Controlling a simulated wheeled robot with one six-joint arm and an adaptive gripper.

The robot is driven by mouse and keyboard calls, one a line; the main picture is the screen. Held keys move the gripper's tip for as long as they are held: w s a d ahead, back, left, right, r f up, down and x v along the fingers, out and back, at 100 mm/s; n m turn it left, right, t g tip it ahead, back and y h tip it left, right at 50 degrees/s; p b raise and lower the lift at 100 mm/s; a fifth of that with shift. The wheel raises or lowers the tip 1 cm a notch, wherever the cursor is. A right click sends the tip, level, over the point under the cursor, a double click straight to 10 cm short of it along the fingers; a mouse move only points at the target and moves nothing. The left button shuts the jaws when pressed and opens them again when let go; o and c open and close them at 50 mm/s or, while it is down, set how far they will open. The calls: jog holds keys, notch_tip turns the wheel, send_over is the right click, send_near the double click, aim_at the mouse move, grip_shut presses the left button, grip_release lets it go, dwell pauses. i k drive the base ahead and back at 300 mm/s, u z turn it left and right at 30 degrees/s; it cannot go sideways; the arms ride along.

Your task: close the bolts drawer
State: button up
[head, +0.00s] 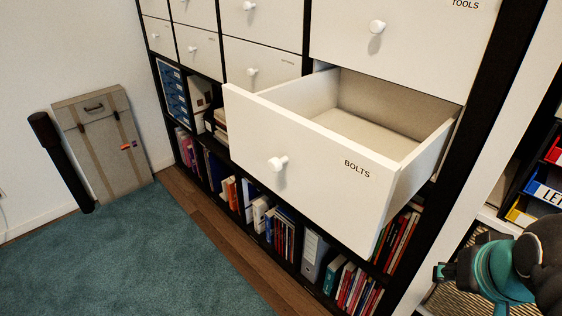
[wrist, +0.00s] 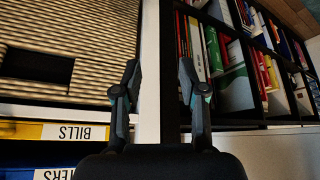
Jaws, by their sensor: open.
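The bolts drawer (head: 310,160) is white, with a round white knob (head: 278,163) and the label BOLTS on its front. In the head view it is pulled well out of the dark shelf, and its inside looks empty. My gripper (head: 440,272) is at the lower right of the head view, to the right of the drawer and apart from it. In the wrist view my gripper (wrist: 158,85) has its two fingers spread with nothing between them. The drawer's knob and label do not show in the wrist view.
The TOOLS drawer (head: 400,40) above is shut. Books (head: 280,230) fill the compartments below. A light upright panel (head: 480,150) stands between the drawer and my arm. A wicker box (wrist: 65,50) and a yellow BILLS tray (wrist: 60,131) are close by.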

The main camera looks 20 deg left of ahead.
aim_at(277, 135)
jog(key=u, duration=0.2)
jog(key=k, duration=0.4)
jog(key=u, duration=0.95)
jog(key=i, duration=0.5)
jog(key=z, duration=0.05)
jog(key=k, duration=1)
jog(key=u, duration=2.05)
jog(key=i, duration=1)
jog(key=z, duration=1.8)
